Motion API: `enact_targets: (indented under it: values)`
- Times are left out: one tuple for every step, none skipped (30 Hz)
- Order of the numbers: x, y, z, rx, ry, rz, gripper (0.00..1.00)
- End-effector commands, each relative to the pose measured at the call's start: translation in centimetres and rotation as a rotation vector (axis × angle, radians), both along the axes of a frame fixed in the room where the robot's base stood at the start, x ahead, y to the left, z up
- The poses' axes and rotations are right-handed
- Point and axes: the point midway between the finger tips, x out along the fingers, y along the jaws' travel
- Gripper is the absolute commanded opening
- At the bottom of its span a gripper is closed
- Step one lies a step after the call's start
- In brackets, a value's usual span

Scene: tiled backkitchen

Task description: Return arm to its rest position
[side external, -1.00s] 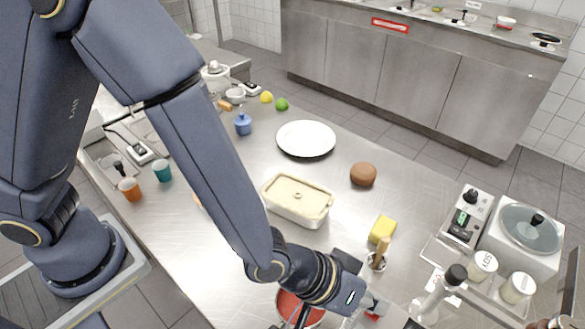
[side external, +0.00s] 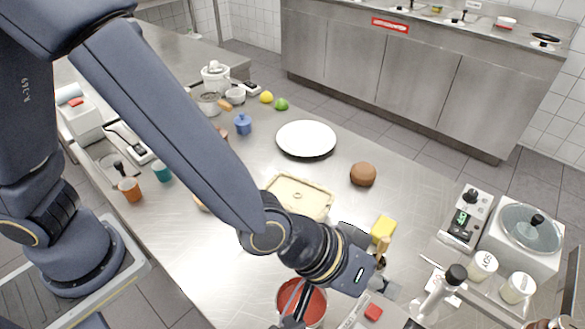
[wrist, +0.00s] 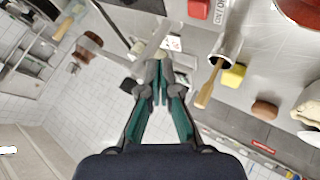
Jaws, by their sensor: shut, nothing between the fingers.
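My gripper (side external: 384,289) is at the near end of the worktop in the side view, just below the yellow sponge and the wooden-handled tool. Its fingers are small and partly hidden there. In the wrist view my gripper (wrist: 160,72) shows dark fingers with green inner faces, closed together with nothing between them.
The pot of red sauce (side external: 312,306) with a dark utensil is just below my wrist. A yellow sponge (side external: 383,228), brown bun (side external: 363,174), white plate (side external: 306,139) and lidded cooker (side external: 528,228) stand around. The worktop between plate and bun is clear.

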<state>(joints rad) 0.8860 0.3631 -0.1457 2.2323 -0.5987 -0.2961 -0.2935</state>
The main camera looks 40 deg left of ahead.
Motion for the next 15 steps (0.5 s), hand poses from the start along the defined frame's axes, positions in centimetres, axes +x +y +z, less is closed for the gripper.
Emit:
enact_targets:
  values:
    - [-0.01,-0.05,0.50,-0.002,-0.003,-0.001,0.00]
    - [-0.01,-0.03,0.66,-0.002,-0.002,-0.002,0.00]
    - [-0.02,-0.01,0.81,-0.002,0.000,-0.001,0.00]
    - [-0.03,-0.01,0.90,-0.002,0.001,-0.001,0.00]
    - [-0.04,-0.01,0.97,-0.002,0.001,-0.001,0.00]
    - [-0.05,-0.01,1.01,-0.002,0.001,-0.001,0.00]
    - [-0.05,-0.01,1.01,-0.002,0.001,-0.001,0.00]
    - [-0.05,0.00,1.00,-0.002,0.001,-0.001,0.00]
    - [-0.05,0.00,0.99,-0.002,0.001,-0.001,0.00]
    - [-0.04,-0.01,0.98,-0.002,0.001,-0.001,0.00]
    - [-0.04,-0.01,0.98,-0.002,0.001,-0.001,0.00]
    - [-0.03,0.01,0.97,-0.002,0.001,-0.001,0.00]
    - [0.08,0.08,0.97,-0.001,0.002,0.002,0.00]
    - [0.32,0.25,0.99,-0.002,0.001,0.008,0.00]
    - [0.91,0.60,1.25,-0.006,-0.002,0.023,0.00]
